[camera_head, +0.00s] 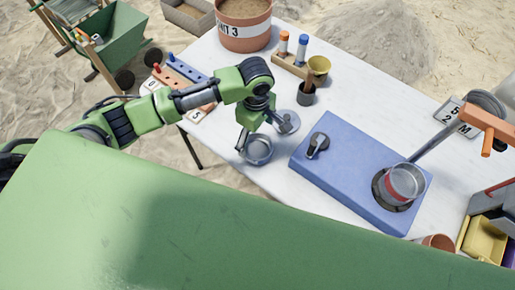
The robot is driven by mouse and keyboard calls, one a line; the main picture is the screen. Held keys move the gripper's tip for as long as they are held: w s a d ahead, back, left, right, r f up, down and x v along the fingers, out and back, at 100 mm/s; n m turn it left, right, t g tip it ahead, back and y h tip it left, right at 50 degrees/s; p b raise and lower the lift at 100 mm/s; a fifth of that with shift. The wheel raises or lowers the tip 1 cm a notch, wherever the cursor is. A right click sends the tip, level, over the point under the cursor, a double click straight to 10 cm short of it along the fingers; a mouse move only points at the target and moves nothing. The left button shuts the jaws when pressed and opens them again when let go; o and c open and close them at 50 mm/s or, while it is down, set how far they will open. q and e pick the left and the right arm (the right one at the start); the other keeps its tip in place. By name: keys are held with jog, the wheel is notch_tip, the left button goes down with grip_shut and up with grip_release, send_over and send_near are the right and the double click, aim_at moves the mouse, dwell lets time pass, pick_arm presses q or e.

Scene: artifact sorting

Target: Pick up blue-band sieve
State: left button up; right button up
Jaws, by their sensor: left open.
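A round grey metal sieve-like pan (258,151) stands on the white table, left of the blue box; its band colour is hard to make out, perhaps bluish. My left gripper (256,125) is right above and behind it, pointing down, open. Its fingers are small and partly hidden, and I cannot tell whether they touch the pan. A second round grey metal piece (286,122) lies just right of the gripper. A sieve with a red band (404,181) sits on a dark ring on the blue box (335,180). My right gripper is not in view.
An orange-handled bar (487,125) overhangs the right side. My green body covers the front.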

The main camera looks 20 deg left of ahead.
aim_at(258, 150)
pick_arm(q)
jog(key=shift+s+d+f+p, duration=0.15)
jog(key=shift+f+p, duration=0.1)
jog(key=shift+f, duration=1.2)
jog(key=shift+w+d+f+p, duration=0.1)
jog(key=shift+f+p, duration=0.15)
jog(key=shift+f, duration=1.15)
jog(key=c, duration=1.2)
